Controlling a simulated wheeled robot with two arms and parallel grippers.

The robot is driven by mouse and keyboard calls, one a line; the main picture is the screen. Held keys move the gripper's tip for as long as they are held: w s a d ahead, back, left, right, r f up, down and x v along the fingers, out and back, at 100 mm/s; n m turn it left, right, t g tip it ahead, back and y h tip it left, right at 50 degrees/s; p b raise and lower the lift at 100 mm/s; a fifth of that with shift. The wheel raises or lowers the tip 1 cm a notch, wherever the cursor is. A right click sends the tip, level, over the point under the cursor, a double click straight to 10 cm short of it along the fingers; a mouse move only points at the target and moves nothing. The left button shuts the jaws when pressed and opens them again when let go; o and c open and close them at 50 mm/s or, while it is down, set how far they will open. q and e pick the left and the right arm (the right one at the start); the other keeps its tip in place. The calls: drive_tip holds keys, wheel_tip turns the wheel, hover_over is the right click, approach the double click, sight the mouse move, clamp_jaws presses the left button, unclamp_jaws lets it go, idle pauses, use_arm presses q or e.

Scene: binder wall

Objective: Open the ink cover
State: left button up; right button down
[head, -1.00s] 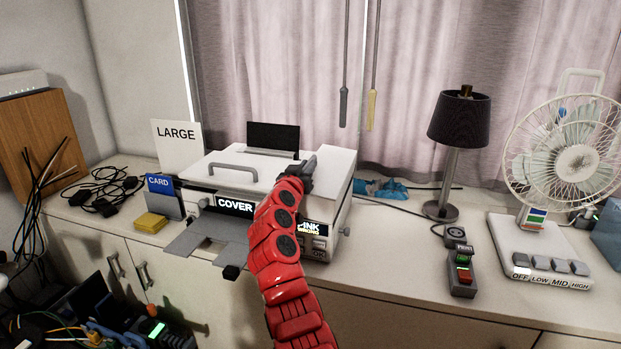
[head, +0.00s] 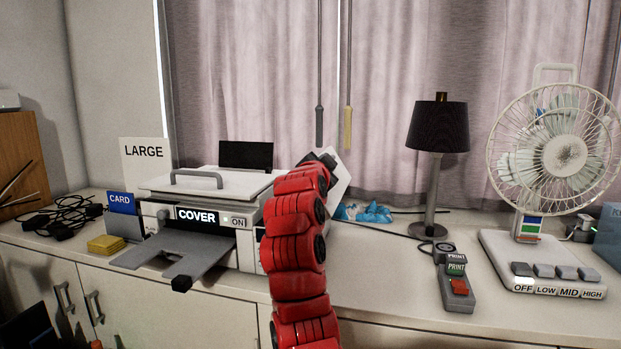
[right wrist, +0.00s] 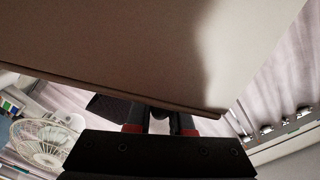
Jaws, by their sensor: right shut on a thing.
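The white printer (head: 250,250) stands on the counter, with a "COVER" label (head: 197,217) and an "ON" label on its front. At its right end the ink cover (head: 340,182), a pale panel, is tilted up steeply. My right gripper (head: 322,158) is at the top edge of this panel, with my red arm hiding much of the printer's right side. In the right wrist view the panel (right wrist: 110,50) fills the upper part, and my right gripper (right wrist: 160,122) is shut on its edge. My left gripper is not in view.
A grey tray (head: 190,262) juts from the printer's front. A blue crumpled thing (head: 365,213) lies behind right. A black-shaded lamp (head: 437,130), a print button box (head: 456,285) and a fan (head: 555,150) stand right. Counter between printer and button box is clear.

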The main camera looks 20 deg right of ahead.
drive_tip(key=s+d+f+m+b, duration=0.5)
drive_tip(key=d+f+m+b, duration=0.2)
drive_tip(key=b, duration=0.5)
drive_tip(key=d+m, duration=0.1)
drive_tip(key=m, duration=0.1)
drive_tip(key=shift+s+f+m, duration=0.2)
drive_tip(key=shift+f+m, duration=0.05)
drive_tip(key=shift+m, duration=0.05)
drive_tip(key=c, duration=0.8)
unclamp_jaws()
drive_tip(key=shift+w, duration=0.1)
drive_tip(key=shift+c, duration=0.2)
drive_tip(key=p+v, duration=0.2)
drive_tip(key=v, duration=1.5)
drive_tip(key=shift+a, duration=0.2)
